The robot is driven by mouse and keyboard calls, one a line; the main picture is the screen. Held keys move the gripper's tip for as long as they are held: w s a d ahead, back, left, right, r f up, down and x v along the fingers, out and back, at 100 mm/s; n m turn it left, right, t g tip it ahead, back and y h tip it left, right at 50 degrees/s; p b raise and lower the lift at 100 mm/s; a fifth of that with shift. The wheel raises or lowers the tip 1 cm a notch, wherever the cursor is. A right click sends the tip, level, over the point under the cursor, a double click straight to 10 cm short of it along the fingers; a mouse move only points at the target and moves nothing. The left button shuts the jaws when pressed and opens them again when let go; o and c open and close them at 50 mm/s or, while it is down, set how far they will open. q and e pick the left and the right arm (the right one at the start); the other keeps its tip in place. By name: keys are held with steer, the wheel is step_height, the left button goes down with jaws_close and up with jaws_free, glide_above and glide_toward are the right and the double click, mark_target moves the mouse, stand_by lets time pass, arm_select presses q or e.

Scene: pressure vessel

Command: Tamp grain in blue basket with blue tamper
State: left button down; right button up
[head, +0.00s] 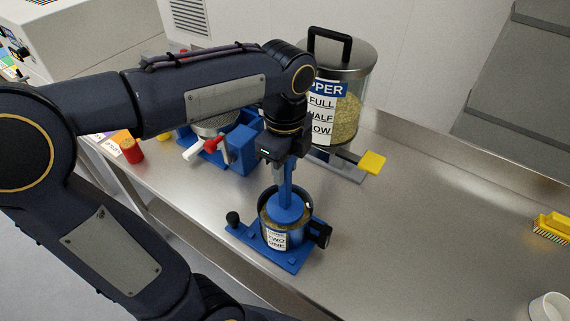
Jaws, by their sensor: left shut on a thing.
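The blue tamper (285,207) is upright, its shaft running up into my left gripper (287,165). The gripper is shut on it from above. The tamper's wide blue foot sits inside the mouth of the basket (274,239), which has a dark rim and a white label reading "TWO" and "ONE". A little grain-coloured matter shows around the foot, but most of the basket's inside is hidden by the tamper. The basket stands in a blue holder plate (290,264) with black knobs at its sides. My right gripper is out of view.
A clear hopper (345,112) of grain with a yellow-ended lever (373,162) stands behind. A blue device (241,148) with a red and white handle and a red jar (131,151) are at left. A yellow brush (553,226) and white cup (550,307) lie right. The bench's right middle is clear.

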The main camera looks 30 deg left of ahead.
arm_select(q)
steer(key=shift+r, duration=0.15)
step_height(320, 180, up, 4)
steer(key=p, duration=0.3)
steer(key=shift+p, duration=0.4)
